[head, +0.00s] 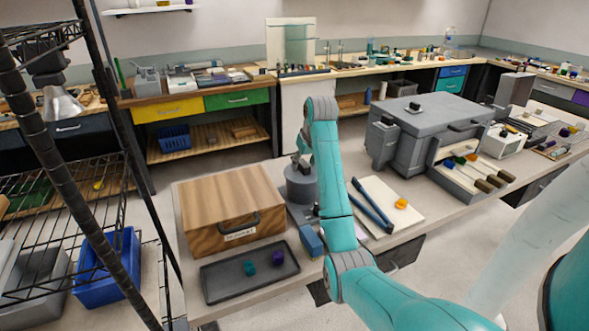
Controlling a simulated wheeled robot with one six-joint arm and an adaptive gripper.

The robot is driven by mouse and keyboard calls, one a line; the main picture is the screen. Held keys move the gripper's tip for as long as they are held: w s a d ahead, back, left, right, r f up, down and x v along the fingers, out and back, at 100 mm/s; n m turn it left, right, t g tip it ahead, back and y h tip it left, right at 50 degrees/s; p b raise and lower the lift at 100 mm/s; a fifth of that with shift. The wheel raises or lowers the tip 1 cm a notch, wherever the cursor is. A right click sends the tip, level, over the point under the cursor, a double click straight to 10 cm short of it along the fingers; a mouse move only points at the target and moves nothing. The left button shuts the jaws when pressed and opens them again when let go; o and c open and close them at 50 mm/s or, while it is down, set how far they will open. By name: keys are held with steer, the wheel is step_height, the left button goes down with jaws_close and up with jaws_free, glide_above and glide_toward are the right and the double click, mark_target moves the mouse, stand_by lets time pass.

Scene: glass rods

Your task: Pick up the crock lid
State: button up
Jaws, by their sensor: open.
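A dark grey round crock (300,190) stands on the table just right of the wooden box. Its lid (296,171) appears to sit on top, partly covered by my arm. My gripper (301,161) is a small dark shape directly above the lid, pointing down, below the teal wrist of my raised arm. It is open. The fingertips and the lid's knob are hard to tell apart, and I cannot tell whether they touch.
A wooden box (225,205) with a handle stands left of the crock, a dark tray (225,287) with small pieces in front. A wire shelf (75,215) stands far left.

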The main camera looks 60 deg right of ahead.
steer(key=shift+w+f, duration=0.15)
steer(key=shift+f, duration=0.15)
steer(key=shift+c, duration=0.2)
jaws_close()
